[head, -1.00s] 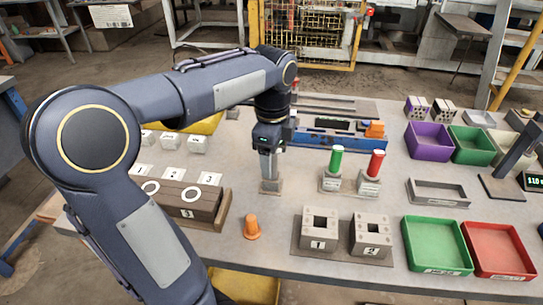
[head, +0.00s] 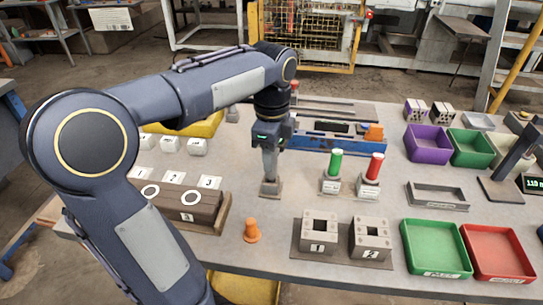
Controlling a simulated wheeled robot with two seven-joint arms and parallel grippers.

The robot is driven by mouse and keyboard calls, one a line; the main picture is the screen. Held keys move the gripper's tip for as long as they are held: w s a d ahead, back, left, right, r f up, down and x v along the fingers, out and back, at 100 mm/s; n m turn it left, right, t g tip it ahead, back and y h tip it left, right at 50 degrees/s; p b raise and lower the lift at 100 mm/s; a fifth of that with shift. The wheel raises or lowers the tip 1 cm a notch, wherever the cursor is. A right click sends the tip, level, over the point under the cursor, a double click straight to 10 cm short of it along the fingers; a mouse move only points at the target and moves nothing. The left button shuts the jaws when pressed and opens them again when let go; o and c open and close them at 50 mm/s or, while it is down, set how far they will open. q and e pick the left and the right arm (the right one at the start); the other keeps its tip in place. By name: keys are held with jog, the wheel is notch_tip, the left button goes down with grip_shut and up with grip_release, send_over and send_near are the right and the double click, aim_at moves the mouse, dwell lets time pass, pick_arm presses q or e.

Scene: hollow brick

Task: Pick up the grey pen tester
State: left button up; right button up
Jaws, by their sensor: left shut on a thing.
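My left gripper (head: 270,180) points straight down over a small grey stand (head: 270,192) near the middle of the table. Its fingers are shut on a slim thing at the stand, which I take to be the grey pen tester. The fingers hide most of it, and I cannot tell whether it is clear of the stand. A green pen-like piece (head: 336,160) and a red one (head: 375,165) stand upright in labelled grey holders to the right. My right gripper is not in view.
An orange cone-like piece (head: 252,231) and two numbered hollow blocks (head: 319,234) stand in front. A brown block (head: 186,203) with white rings lies left. A blue fixture (head: 330,140) is behind. Green (head: 437,248), red (head: 500,252) and purple (head: 428,140) trays are right.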

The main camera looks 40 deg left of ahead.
pick_arm(q)
jog(key=s+d+r+p, duration=0.1)
jog(key=s+d+r, duration=0.3)
jog(key=s+r, duration=0.7)
jog(key=shift+s+d+r, duration=0.15)
jog(key=shift+s+r, duration=0.2)
jog(key=shift+s, duration=0.85)
jog(key=shift+o, duration=1.4)
jog(key=shift+c, duration=1)
